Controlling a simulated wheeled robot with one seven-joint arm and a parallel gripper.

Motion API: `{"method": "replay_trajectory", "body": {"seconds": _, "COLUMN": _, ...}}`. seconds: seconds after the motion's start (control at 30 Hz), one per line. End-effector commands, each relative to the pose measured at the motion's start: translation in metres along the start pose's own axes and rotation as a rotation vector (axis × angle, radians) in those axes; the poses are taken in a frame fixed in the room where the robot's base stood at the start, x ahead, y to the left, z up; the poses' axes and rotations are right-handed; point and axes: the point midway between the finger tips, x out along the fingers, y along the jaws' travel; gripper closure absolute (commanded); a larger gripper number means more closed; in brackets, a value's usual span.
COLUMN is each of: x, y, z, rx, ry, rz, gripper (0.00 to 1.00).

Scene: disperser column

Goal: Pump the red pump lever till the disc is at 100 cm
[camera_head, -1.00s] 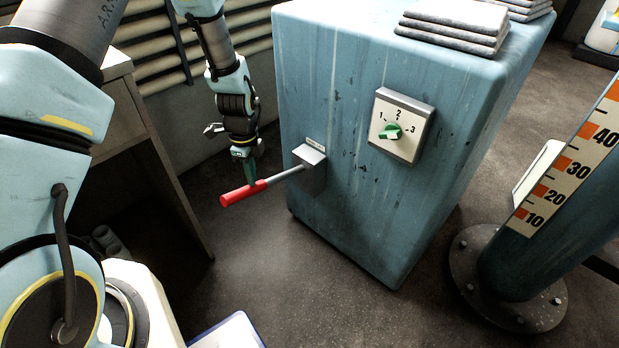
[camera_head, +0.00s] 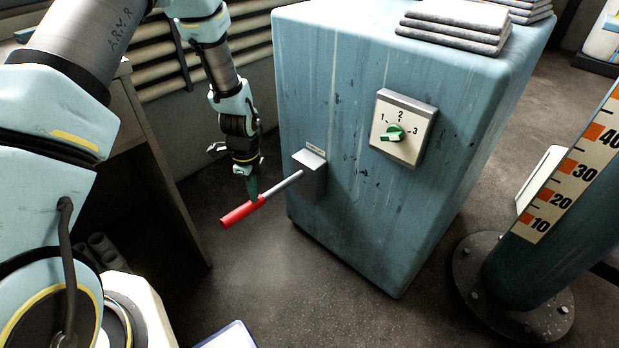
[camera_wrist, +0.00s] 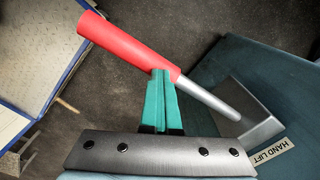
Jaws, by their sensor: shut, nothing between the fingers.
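The pump lever (camera_head: 242,211) has a red grip and a grey rod that runs into a grey bracket (camera_head: 310,167) on the blue cabinet's front. It slants down toward the lower left. My gripper (camera_head: 252,192) is shut, its green fingertips at the top of the lever where the red grip meets the rod. The wrist view shows the red grip (camera_wrist: 125,45) passing beyond the closed fingertips (camera_wrist: 160,78), with nothing held between them. A scale (camera_head: 578,165) on the blue column at right shows marks from 10 to 40. The disc is not in view.
The blue cabinet (camera_head: 345,225) carries a dial (camera_head: 394,133) with a green knob and folded grey cloths (camera_head: 455,22) on top. The column's bolted base (camera_head: 470,285) stands at right. A desk (camera_head: 165,160) is at left. The wrist view shows a "HAND LIFT" label (camera_wrist: 271,158).

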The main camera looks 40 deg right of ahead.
Motion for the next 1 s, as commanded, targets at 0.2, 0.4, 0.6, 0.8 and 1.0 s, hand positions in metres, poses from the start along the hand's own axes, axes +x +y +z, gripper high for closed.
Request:
{"method": "replay_trajectory", "body": {"seconds": 0.2, "x": -0.035, "y": 0.002, "z": 0.0, "rx": -0.001, "ry": 0.001, "rz": 0.004, "gripper": 1.0}}
{"method": "replay_trajectory", "body": {"seconds": 0.4, "x": -0.062, "y": 0.002, "z": 0.001, "rx": -0.003, "ry": 0.0, "rz": 0.004, "gripper": 1.0}}
{"method": "replay_trajectory", "body": {"seconds": 0.6, "x": -0.089, "y": 0.001, "z": 0.001, "rx": -0.002, "ry": -0.001, "rz": 0.003, "gripper": 1.0}}
{"method": "replay_trajectory", "body": {"seconds": 0.8, "x": -0.116, "y": 0.001, "z": 0.001, "rx": -0.002, "ry": -0.001, "rz": 0.004, "gripper": 1.0}}
{"method": "replay_trajectory", "body": {"seconds": 1.0, "x": -0.141, "y": 0.001, "z": 0.001, "rx": -0.002, "ry": 0.0, "rz": 0.003, "gripper": 1.0}}
